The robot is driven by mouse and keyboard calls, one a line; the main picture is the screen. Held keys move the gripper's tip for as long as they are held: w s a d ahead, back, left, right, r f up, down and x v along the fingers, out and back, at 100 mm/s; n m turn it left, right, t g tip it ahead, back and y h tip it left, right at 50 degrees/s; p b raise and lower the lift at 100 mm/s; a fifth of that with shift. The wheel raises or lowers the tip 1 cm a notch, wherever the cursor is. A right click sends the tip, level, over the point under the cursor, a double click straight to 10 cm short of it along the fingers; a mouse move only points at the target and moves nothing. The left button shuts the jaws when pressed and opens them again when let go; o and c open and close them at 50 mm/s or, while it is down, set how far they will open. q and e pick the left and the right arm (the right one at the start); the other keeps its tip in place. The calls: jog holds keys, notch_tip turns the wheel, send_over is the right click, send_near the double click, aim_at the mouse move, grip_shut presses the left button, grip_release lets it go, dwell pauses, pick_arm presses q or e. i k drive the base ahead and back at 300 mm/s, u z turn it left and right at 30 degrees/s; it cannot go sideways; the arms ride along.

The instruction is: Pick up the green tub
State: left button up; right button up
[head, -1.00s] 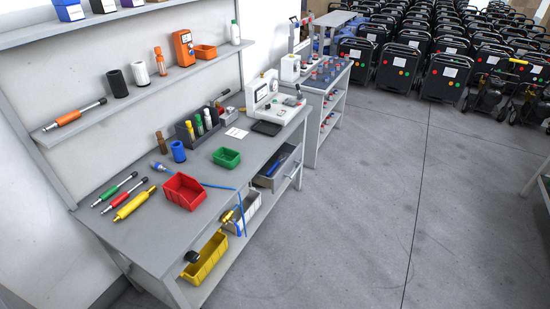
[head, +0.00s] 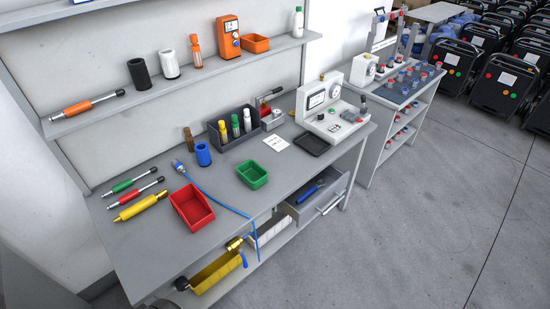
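The green tub (head: 253,176) is a small open rectangular tray. It sits upright on the grey workbench (head: 150,240), right of the red bin (head: 191,207) and in front of a dark rack of bottles. It looks empty, and nothing covers it. Neither of my grippers shows in the head view.
A blue hose (head: 225,205) runs between the red bin and the green tub. A blue cylinder (head: 203,154), white card (head: 276,142), black tray (head: 311,144) and white tester (head: 330,105) stand around. A drawer (head: 318,195) sticks out below. Open floor (head: 420,230) lies to the right.

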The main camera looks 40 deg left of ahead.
aim_at(252, 174)
jog(key=i, duration=2.4)
jog(key=u, duration=2.7)
